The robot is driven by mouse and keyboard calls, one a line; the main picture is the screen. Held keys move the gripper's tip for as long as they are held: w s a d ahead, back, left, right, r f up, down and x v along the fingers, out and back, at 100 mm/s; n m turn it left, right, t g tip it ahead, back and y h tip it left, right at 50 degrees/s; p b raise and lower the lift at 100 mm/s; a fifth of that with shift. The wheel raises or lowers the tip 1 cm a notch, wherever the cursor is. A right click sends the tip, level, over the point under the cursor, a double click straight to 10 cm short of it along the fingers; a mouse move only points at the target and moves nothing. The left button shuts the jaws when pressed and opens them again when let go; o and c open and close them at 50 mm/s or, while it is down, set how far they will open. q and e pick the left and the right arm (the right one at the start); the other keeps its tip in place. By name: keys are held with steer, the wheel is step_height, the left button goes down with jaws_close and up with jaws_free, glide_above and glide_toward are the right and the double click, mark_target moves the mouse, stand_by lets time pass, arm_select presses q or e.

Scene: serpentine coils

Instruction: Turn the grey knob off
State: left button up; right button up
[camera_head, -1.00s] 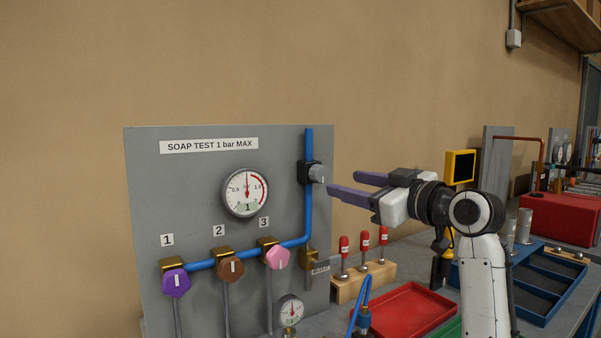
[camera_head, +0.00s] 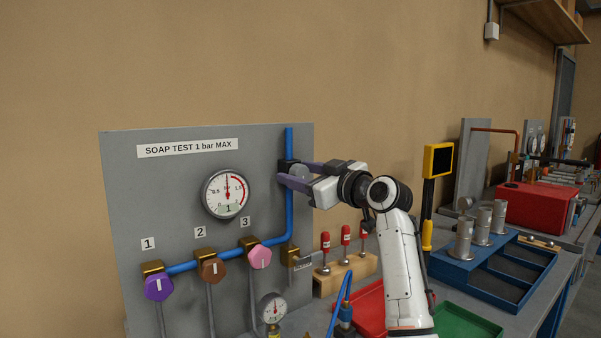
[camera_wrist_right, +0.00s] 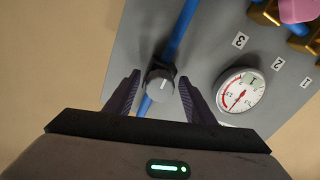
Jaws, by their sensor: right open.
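The grey knob (camera_head: 300,172) sits on the blue pipe at the upper right of the grey panel (camera_head: 262,135). The right wrist view shows the grey knob (camera_wrist_right: 160,84) with a pale line on its face. My right gripper (camera_head: 288,174) is at the knob, its two purple-grey fingers spread. In the right wrist view my right gripper (camera_wrist_right: 158,92) has one finger on each side of the knob, with small gaps visible. In the head view the fingers partly hide the knob's surroundings. My left gripper is not in view.
Purple (camera_head: 159,287), brown (camera_head: 213,270) and pink (camera_head: 259,257) knobs sit lower on the panel, below a round gauge (camera_head: 227,194). Red-topped tools in a wooden block (camera_head: 347,275) and a red tray (camera_head: 363,313) stand below my right arm.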

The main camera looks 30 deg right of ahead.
steer(key=c, duration=1)
steer(key=shift+f+n, duration=0.1)
steer(key=shift+n, duration=0.3)
